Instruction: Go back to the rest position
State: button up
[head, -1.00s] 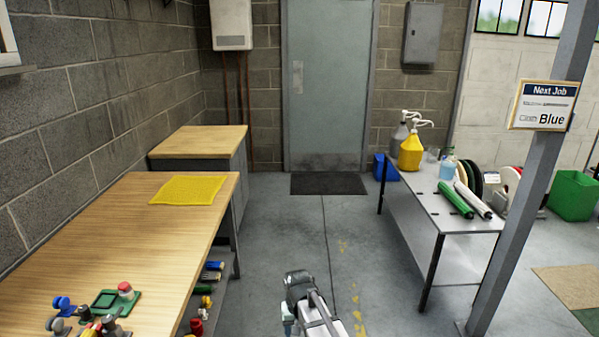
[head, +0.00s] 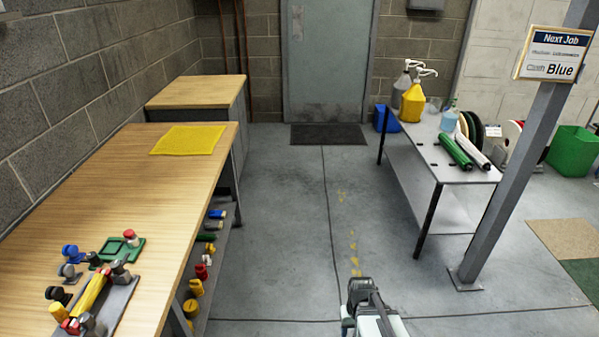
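Part of my arm shows at the bottom centre of the head view, grey and white, low over the open floor. No gripper fingers can be made out, so I cannot see whether they are open or hold anything. The arm is clear of the wooden workbench (head: 150,215) on the left and of the metal table (head: 460,175) on the right. A yellow cloth (head: 188,140) lies flat at the far end of the workbench.
A green fixture (head: 118,252) and a grey holder with a yellow part (head: 92,295) sit on the workbench's near end. A post (head: 515,165) carries a sign reading "Blue". The middle floor is clear.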

jog(key=s+f+g, duration=0.2)
jog(key=s+f, duration=0.5)
jog(key=s, duration=0.5)
jog(key=s+f+g, duration=0.3)
jog(key=s+f, duration=0.5)
jog(key=s, duration=0.5)
jog(key=shift+s+f+g, duration=0.25)
jog(key=shift+g, duration=0.05)
